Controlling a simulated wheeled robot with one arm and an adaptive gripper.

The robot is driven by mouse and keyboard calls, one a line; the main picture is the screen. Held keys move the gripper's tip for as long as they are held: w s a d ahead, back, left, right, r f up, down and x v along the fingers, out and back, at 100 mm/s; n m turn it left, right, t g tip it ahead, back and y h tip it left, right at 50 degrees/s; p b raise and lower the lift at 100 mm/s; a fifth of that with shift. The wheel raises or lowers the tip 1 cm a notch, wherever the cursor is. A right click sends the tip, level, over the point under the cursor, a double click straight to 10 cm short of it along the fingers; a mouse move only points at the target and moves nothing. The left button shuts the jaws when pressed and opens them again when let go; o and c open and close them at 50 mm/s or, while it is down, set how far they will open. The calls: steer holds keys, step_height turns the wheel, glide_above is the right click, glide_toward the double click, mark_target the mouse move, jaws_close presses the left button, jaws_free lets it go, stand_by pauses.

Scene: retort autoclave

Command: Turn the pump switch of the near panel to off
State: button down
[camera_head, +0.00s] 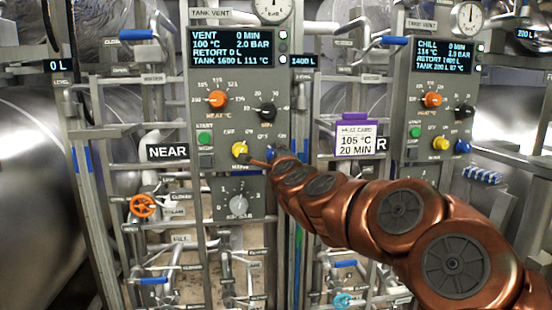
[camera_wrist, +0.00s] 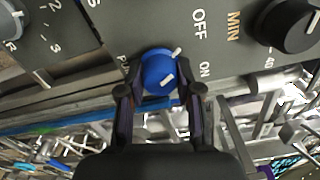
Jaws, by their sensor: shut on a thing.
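My gripper (camera_wrist: 158,92) is shut on the knob, one finger on each side. In the head view my arm covers most of the switch.
The yellow knob (camera_head: 239,149) sits just left of the pump switch, with the black MIN knob (camera_head: 267,110) above. A grey dial (camera_head: 239,204) is below. A second panel (camera_head: 433,100) stands to the right, beyond a purple-topped card (camera_head: 355,138). Pipes surround the panels.

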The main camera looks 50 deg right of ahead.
steer(key=c, duration=0.8)
jaws_free()
steer(key=shift+v, duration=6)
